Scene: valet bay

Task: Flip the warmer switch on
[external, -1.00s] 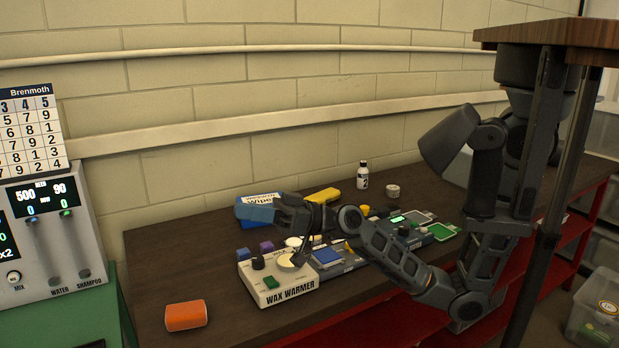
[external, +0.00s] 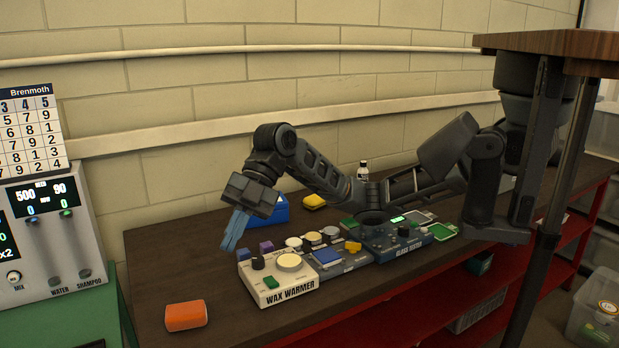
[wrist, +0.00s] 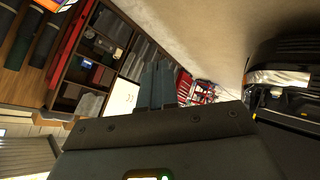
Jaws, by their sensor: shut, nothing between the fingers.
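The wax warmer (external: 277,279) is a cream box labelled "WAX WARMER" near the front edge of the dark bench in the external view. On its top are a round pale-yellow disc (external: 289,262), a dark knob (external: 258,263) and a green switch (external: 271,283). I cannot tell the switch's position. My gripper (external: 229,246) has blue fingers, shut and empty, pointing down and slightly left. It is above and behind the warmer's left side, apart from it. In the wrist view the fingers (wrist: 155,85) show together; the warmer is not in that view.
Right of the warmer stand a grey unit with a blue square (external: 327,258) and a blue-grey tester box (external: 398,241). An orange block (external: 186,315) lies at the front left. Small blue and purple blocks (external: 266,247) sit behind the warmer. A blue wipes box (external: 277,210) is farther back.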

